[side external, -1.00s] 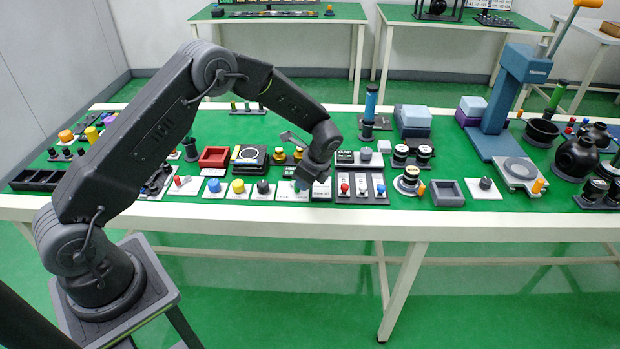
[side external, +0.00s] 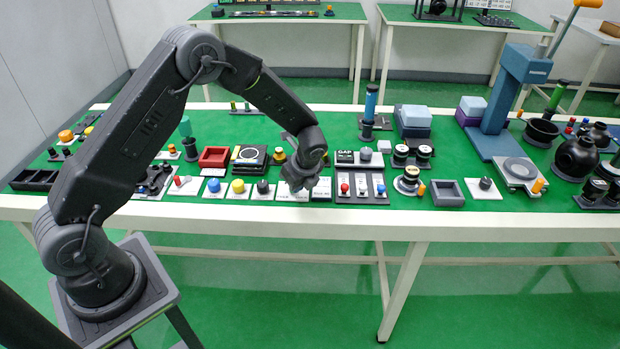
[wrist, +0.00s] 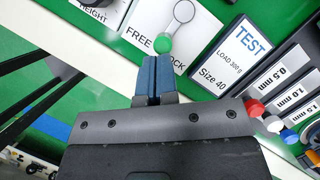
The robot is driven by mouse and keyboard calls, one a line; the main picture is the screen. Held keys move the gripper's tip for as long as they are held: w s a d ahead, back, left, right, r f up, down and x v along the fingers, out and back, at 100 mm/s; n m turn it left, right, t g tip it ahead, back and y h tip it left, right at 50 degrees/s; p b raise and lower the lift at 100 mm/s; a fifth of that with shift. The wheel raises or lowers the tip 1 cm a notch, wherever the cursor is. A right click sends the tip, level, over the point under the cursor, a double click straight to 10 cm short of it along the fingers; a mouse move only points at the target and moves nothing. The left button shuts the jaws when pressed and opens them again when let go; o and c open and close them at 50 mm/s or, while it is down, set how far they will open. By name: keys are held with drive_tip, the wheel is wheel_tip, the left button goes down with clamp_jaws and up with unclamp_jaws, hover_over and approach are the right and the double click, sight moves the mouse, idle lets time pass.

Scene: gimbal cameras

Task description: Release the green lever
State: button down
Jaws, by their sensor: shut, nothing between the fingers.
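The green lever shows in the wrist view as a green ball knob (wrist: 163,44) on a short grey arm that runs up to a round grey pivot. It sits on a white plate (wrist: 151,15) marked FREE on the left and a partly covered word ending in OCK on the right. The knob lies between the two words; I cannot tell which one it is set to. My gripper (wrist: 153,63) is shut and empty, its blue fingertips just below the knob; contact is unclear. In the side external view my gripper (side external: 299,186) is low over the front row and hides the lever.
A TEST card (wrist: 236,52) lies right of the lever plate, beside a panel with red, white and blue knobs (wrist: 268,120). A plate with a black knob sits at the upper left. In the side external view, the white table edge (side external: 400,217) runs close in front.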

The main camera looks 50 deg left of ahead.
drive_tip(key=shift+s+a+m+t, duration=0.25)
drive_tip(key=shift+s+m, duration=0.05)
drive_tip(key=shift+m, duration=0.35)
drive_tip(key=shift+s+a+m+t, duration=0.2)
drive_tip(key=shift+s+m+t, duration=0.05)
drive_tip(key=shift+m, duration=0.4)
drive_tip(key=shift+s+a, duration=0.15)
idle(0.3)
drive_tip(key=shift+w, duration=0.55)
drive_tip(key=shift+w+a, duration=0.2)
drive_tip(key=shift+w, duration=0.15)
